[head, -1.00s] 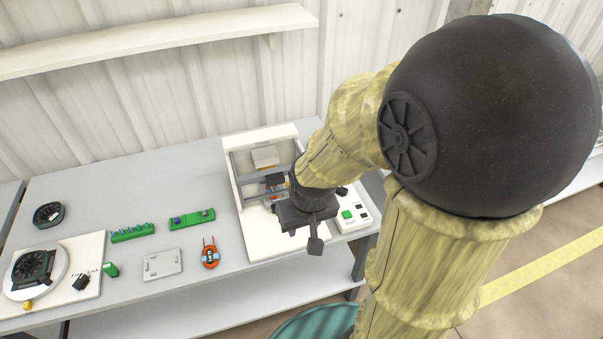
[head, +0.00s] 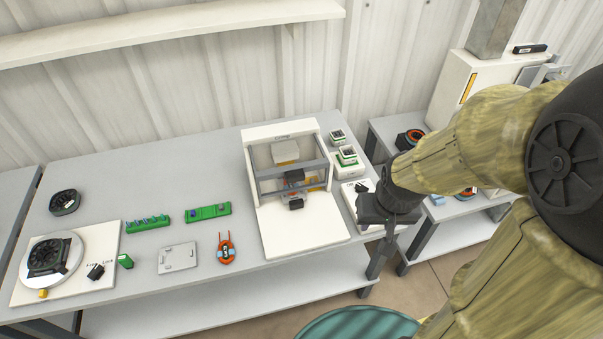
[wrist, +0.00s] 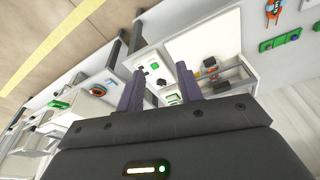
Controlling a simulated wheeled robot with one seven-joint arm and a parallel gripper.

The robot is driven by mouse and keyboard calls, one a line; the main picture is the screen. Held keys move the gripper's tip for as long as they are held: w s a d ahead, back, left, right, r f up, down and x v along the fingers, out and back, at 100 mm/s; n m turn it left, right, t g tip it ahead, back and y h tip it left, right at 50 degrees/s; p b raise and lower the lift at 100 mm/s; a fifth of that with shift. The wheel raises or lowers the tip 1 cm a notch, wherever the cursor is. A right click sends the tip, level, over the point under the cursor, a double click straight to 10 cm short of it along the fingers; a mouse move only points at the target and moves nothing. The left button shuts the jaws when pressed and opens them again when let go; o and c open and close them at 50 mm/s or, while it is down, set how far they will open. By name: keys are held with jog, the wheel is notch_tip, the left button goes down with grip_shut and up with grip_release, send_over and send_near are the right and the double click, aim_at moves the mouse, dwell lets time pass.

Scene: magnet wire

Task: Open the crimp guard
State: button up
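The crimp station (head: 300,236) is a white base and upright frame at the right end of the bench. Its crimp guard (head: 294,170), a grey-barred frame with a seemingly clear panel, stands across the front of the opening. A dark block (head: 296,204) sits low at its front. The station also shows in the wrist view (wrist: 213,36), upside down. My gripper (head: 388,232) is right of the station, over the white control box (head: 350,197), which it partly hides. In the wrist view its two fingers (wrist: 159,78) are apart with nothing held between them.
Left on the bench are a turntable fixture (head: 70,262), green terminal strips (head: 208,212), a grey plate (head: 178,257) and an orange tool (head: 226,250). Small green-and-white parts (head: 346,157) stand behind the control box. A second bench is at the right. A shelf (head: 180,30) hangs above.

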jog(key=o, duration=0.5)
jog(key=shift+f, duration=0.15)
jog(key=o, duration=0.4)
jog(key=w+f+b, duration=0.1)
jog(key=b, duration=0.1)
jog(key=w+f+t+b, duration=0.1)
jog(key=f+b, duration=0.1)
jog(key=w+a+f+t+b, duration=0.1)
jog(key=f+b, duration=0.1)
jog(key=b, duration=0.1)
jog(key=w+a+f+n+t+y+b, duration=0.1)
jog(key=a+f+t+b, duration=0.3)
jog(key=b, duration=0.7)
jog(key=w+a+f+n+t+y+b, duration=0.1)
jog(key=w+a+f+t+y+b, duration=0.1)
jog(key=b, duration=0.9)
jog(key=w+a+f+n+t+y+b, duration=0.1)
jog(key=w+a+f+t+b, duration=0.4)
jog(key=b, duration=0.6)
jog(key=shift+a+f+t+y, duration=0.3)
jog(key=shift+a+t+y, duration=0.25)
jog(key=shift+t, duration=0.35)
jog(key=shift+w+r, duration=0.1)
jog(key=shift+w, duration=0.2)
